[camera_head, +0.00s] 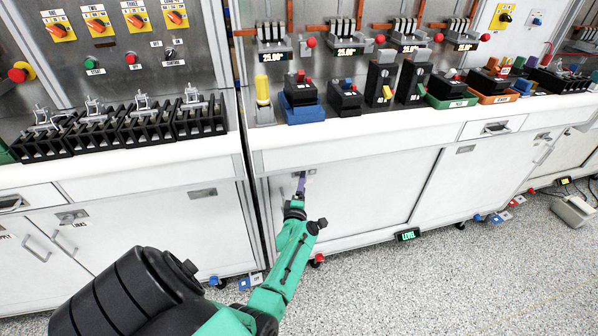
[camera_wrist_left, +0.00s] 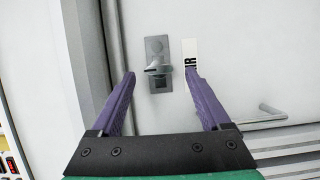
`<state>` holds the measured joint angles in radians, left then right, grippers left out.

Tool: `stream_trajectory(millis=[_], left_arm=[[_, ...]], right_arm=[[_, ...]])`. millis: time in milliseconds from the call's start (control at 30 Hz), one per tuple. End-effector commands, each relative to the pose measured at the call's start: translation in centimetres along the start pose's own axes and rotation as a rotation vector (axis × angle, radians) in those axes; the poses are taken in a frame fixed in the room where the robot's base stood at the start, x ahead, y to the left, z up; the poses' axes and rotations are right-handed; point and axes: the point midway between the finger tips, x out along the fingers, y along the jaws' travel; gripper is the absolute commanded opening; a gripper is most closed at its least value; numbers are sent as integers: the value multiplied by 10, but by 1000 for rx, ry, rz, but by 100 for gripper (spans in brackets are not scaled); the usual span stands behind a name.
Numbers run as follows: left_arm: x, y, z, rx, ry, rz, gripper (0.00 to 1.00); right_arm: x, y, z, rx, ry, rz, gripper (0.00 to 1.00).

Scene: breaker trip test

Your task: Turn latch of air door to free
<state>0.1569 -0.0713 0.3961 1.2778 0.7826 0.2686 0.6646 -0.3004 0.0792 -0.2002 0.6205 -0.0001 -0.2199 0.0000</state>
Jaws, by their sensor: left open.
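The air door (camera_head: 365,195) is a white cabinet door under the middle bench. In the left wrist view its latch (camera_wrist_left: 157,67) is a small grey metal plate with a protruding lever, beside a white label (camera_wrist_left: 191,55) whose visible letters end in "IR". My left gripper (camera_head: 301,182) reaches the upper left of this door in the head view, where it covers most of the latch. In the left wrist view its two purple fingers (camera_wrist_left: 158,82) are open, with the latch seen between them and nothing held. I cannot tell whether they touch it. My right gripper is not in view.
A bar handle (camera_wrist_left: 270,116) sits on the door at the right of the left wrist view. The bench top (camera_head: 350,135) above carries several black devices. A green-lit "LEVEL" display (camera_head: 407,235) is low at the door's base. The speckled floor (camera_head: 450,285) in front is mostly clear.

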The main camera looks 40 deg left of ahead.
Motion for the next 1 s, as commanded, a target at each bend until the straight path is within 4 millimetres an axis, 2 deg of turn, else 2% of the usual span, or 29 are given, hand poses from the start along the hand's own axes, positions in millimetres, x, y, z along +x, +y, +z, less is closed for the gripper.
stream_trajectory(millis=[33,200,300,400,567,1000], left_arm=[[-14,5,1,1,-3,-6,80],[-64,6,0,2,-2,-6,80],[-90,4,0,1,-2,-5,80],[-108,2,0,1,-2,-3,80],[-118,1,1,-1,-1,-1,80],[-118,0,0,0,-1,-1,80]], right_arm=[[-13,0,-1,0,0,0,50],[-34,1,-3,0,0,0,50],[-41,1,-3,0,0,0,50],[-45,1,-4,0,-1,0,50],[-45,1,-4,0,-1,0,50],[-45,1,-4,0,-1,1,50]])
